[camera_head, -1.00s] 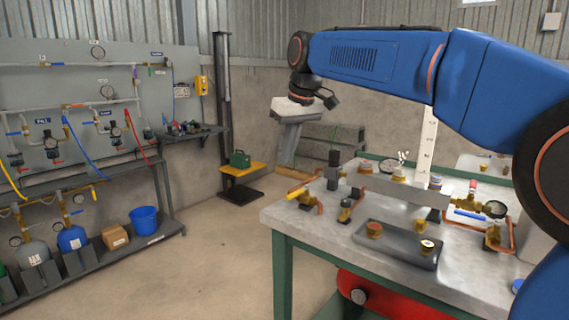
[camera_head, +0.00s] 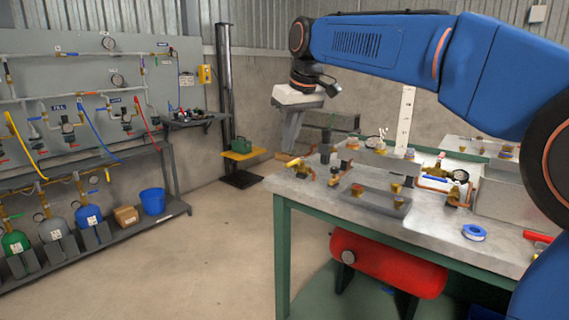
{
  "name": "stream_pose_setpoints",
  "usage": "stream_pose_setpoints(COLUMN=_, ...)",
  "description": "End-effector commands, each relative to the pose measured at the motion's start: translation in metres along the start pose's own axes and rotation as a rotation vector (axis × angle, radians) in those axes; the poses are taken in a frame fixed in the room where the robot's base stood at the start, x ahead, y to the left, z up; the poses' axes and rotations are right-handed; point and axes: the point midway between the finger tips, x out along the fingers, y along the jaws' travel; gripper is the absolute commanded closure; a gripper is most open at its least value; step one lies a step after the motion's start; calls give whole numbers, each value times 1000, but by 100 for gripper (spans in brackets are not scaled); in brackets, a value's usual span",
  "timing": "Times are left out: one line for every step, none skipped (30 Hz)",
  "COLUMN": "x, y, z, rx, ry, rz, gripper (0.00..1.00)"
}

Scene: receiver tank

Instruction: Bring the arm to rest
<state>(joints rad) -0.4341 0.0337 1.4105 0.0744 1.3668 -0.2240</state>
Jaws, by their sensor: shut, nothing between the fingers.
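My blue arm (camera_head: 365,48) reaches in from the right and stretches left over the workbench, its upper links roughly level. At its end my gripper (camera_head: 287,148) hangs down from a white wrist housing, beyond the bench's back left corner as seen here. Its grey fingers point down and are shut, with nothing held. The fingertips show just above the bench's edge in the picture; how far apart they are in depth I cannot tell.
The workbench (camera_head: 300,190) carries brass fittings, a grey tray (camera_head: 376,200) and a blue tape roll (camera_head: 474,232). A red tank (camera_head: 390,262) sits beneath. Left stands a gauge panel (camera_head: 60,75) with cylinders and a blue bucket (camera_head: 152,201). Floor between is clear.

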Motion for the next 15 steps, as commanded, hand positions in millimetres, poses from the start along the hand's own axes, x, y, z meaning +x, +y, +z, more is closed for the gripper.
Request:
stream_pose_setpoints(x=0, y=3, z=5, rx=7, ry=0, rz=3, gripper=100)
stream_pose_setpoints(x=-1, y=4, z=7, rx=11, ry=0, rz=4, gripper=100)
stream_pose_setpoints(x=-1, y=5, z=11, rx=16, ry=1, rz=6, gripper=100)
stream_pose_setpoints(x=-2, y=6, z=14, rx=19, ry=2, rz=7, gripper=100)
stream_pose_setpoints(x=-2, y=7, z=17, rx=23, ry=3, rz=9, gripper=100)
stream_pose_setpoints(x=-3, y=9, z=21, rx=29, ry=3, rz=11, gripper=100)
stream_pose_setpoints(x=-3, y=10, z=25, rx=34, ry=3, rz=13, gripper=100)
stream_pose_setpoints(x=-3, y=12, z=28, rx=39, ry=4, rz=15, gripper=100)
stream_pose_setpoints(x=-4, y=14, z=34, rx=46, ry=5, rz=18, gripper=100)
stream_pose_setpoints(x=-4, y=15, z=38, rx=52, ry=5, rz=20, gripper=100)
stream_pose_setpoints(x=-4, y=17, z=43, rx=58, ry=5, rz=22, gripper=100)
stream_pose_setpoints(x=-6, y=19, z=50, rx=66, ry=7, rz=26, gripper=100)
stream_pose_setpoints(x=-6, y=20, z=55, rx=72, ry=7, rz=28, gripper=100)
stream_pose_setpoints(x=-6, y=22, z=60, rx=80, ry=9, rz=31, gripper=100)
stream_pose_setpoints(x=-6, y=24, z=68, rx=90, ry=10, rz=35, gripper=100)
